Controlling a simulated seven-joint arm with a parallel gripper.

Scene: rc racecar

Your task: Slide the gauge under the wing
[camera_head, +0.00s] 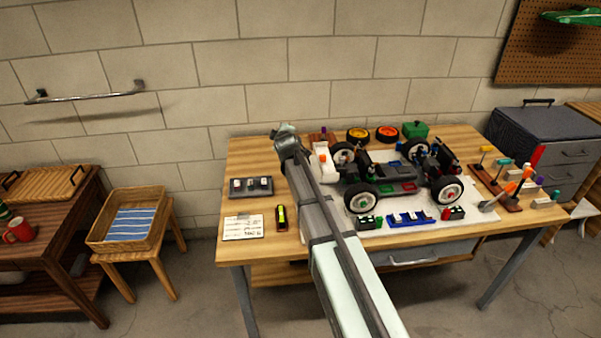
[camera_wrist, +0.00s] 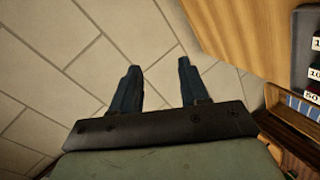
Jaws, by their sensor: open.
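A low racecar chassis (camera_head: 400,178) with black wheels stands on a white mat on the workbench. Dark upright parts rise at its right end, but I cannot tell which part is the wing. A dark tray (camera_head: 250,196) holding several small labelled pieces lies at the bench's left; its edge shows in the wrist view (camera_wrist: 301,70). A small yellow and black tool (camera_head: 281,218) lies in front of it. I cannot tell which piece is the gauge. My gripper (camera_wrist: 158,68) is open and empty, its fingers pointing toward pale wall blocks; in the head view it is near the bench's back edge.
A written card (camera_head: 243,228) lies at the bench's front left. Yellow and orange wheels (camera_head: 358,134) and a green box (camera_head: 415,130) stand behind the car. Upright tools (camera_head: 500,180) crowd the right. A basket (camera_head: 98,235) sits on a stool left of the bench.

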